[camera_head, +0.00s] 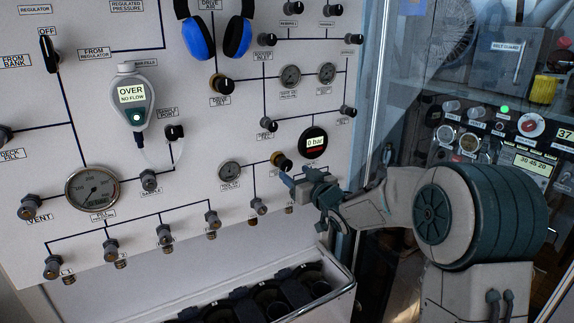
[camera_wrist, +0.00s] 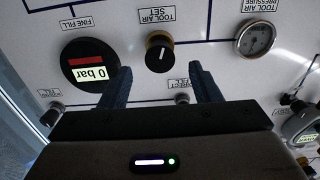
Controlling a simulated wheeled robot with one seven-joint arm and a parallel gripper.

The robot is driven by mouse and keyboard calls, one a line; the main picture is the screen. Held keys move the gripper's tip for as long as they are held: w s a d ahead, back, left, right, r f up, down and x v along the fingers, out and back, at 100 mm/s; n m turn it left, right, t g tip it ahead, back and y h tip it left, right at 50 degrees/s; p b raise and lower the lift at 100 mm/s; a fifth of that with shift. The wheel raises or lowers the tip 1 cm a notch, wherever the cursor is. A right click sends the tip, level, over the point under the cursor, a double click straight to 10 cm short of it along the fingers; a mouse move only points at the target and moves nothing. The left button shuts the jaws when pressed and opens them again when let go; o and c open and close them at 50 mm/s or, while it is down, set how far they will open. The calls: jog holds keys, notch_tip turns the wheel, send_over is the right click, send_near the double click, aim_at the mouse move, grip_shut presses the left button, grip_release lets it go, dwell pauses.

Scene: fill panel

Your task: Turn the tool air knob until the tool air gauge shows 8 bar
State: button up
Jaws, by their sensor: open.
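The tool air set knob (camera_head: 282,161) is black with a brass-coloured collar on the white panel. In the wrist view, which is upside down, the knob (camera_wrist: 159,53) shows a white pointer line. My gripper (camera_head: 291,180) is open. Its two blue fingers (camera_wrist: 161,76) are apart on either side of the knob's line, short of the knob and not touching it. The tool air pressure gauge (camera_head: 230,172) is a small round dial; it also shows in the wrist view (camera_wrist: 256,38). Its needle reading is too small to tell.
A black digital fine fill gauge (camera_head: 314,142) reading 0 bar is beside the knob. Small valves (camera_head: 258,207) stick out along the panel below. A bin of cylinders (camera_head: 270,292) stands underneath. A clear pane (camera_head: 375,90) bounds the panel at right.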

aim_at(287, 167)
jog(key=shift+p+x, duration=0.55)
jog(key=shift+x, duration=2.1)
jog(key=shift+c, duration=0.4)
jog(key=c, duration=0.9)
